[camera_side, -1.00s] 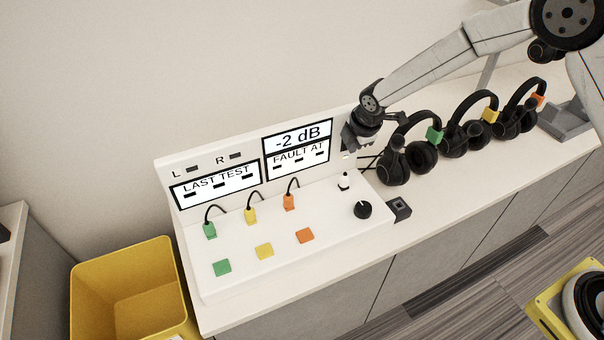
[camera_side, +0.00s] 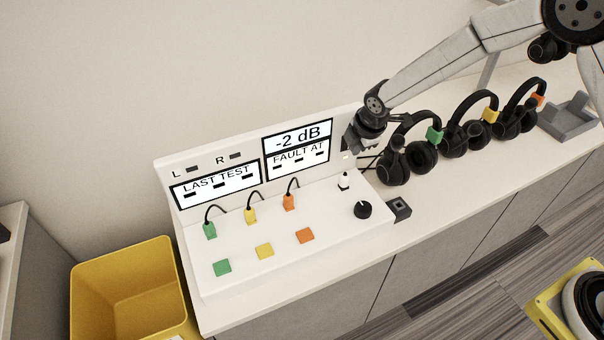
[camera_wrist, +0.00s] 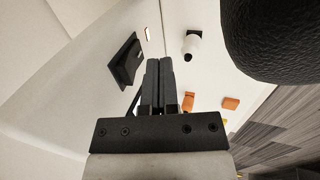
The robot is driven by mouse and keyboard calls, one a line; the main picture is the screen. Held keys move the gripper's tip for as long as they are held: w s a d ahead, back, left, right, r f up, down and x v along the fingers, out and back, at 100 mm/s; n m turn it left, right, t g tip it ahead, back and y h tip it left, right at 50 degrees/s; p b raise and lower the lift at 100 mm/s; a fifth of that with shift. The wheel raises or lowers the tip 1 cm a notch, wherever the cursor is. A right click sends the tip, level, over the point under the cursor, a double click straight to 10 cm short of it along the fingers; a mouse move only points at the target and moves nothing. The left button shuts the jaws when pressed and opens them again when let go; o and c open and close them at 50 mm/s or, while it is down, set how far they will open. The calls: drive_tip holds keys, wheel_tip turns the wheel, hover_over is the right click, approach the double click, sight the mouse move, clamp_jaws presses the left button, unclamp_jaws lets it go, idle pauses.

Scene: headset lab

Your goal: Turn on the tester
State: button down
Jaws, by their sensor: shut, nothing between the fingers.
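The white tester (camera_side: 325,205) stands on the counter, its screens lit with "-2 dB", "FAULT AT" and "LAST TEST". A dark rocker switch (camera_wrist: 125,60) sits on its upright panel, beside a small lit lamp (camera_wrist: 147,33); the lamp also shows in the side view (camera_side: 345,157). My gripper (camera_wrist: 160,66) is shut and empty. Its fingertips are close to the panel, just right of the rocker in the wrist view, and a small gap shows between them. In the side view my gripper (camera_side: 356,146) is at the panel's right end and largely hides the rocker.
A small toggle (camera_side: 343,182) and a black knob (camera_side: 363,209) are on the tester's deck. Several headsets (camera_side: 420,155) stand close to the right of my gripper. A small black block (camera_side: 400,208) is beside the tester. A yellow bin (camera_side: 125,290) is at left.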

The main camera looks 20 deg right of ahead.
drive_tip(key=s+r, duration=0.8)
idle(0.6)
drive_tip(key=shift+d, duration=0.1)
drive_tip(key=s+d+m, duration=0.4)
drive_tip(key=s+m, duration=0.4)
drive_tip(key=m, duration=0.1)
drive_tip(key=s+d+m+g, duration=0.1)
drive_tip(key=s+d+m, duration=0.4)
drive_tip(key=s+m, duration=0.3)
drive_tip(key=shift+s+d+m, duration=0.2)
drive_tip(key=shift+s+m, duration=0.05)
drive_tip(key=shift+m, duration=0.25)
